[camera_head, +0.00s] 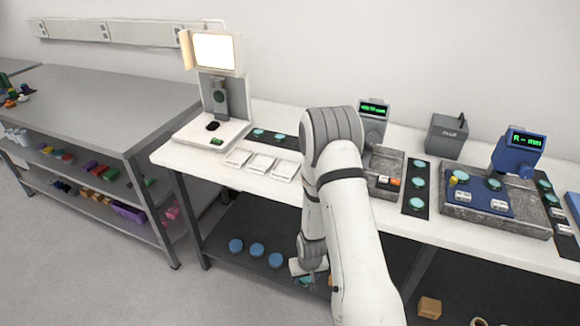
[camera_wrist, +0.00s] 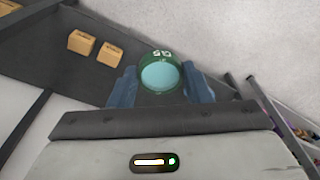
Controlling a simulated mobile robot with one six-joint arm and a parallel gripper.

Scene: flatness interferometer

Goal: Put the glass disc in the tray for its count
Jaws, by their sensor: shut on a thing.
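In the wrist view my gripper (camera_wrist: 161,88) is shut on the glass disc (camera_wrist: 160,74), a pale blue-green round in a dark green ring with a white marking on its rim. The blue fingers sit on either side of it. In the head view my gripper (camera_head: 307,276) hangs low in front of the bench, near the lower shelf; the disc is mostly hidden there. Three small white trays (camera_head: 261,164) lie in a row on the bench top, left of my arm. Any labels on them are too small to read.
The interferometer with a lit screen (camera_head: 214,51) stands behind the trays. Other discs lie on a black strip (camera_head: 284,141). Instruments on a granite block (camera_head: 495,215) stand right. Blue round things (camera_head: 257,250) lie on the lower shelf. A grey shelved table (camera_head: 90,100) stands left.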

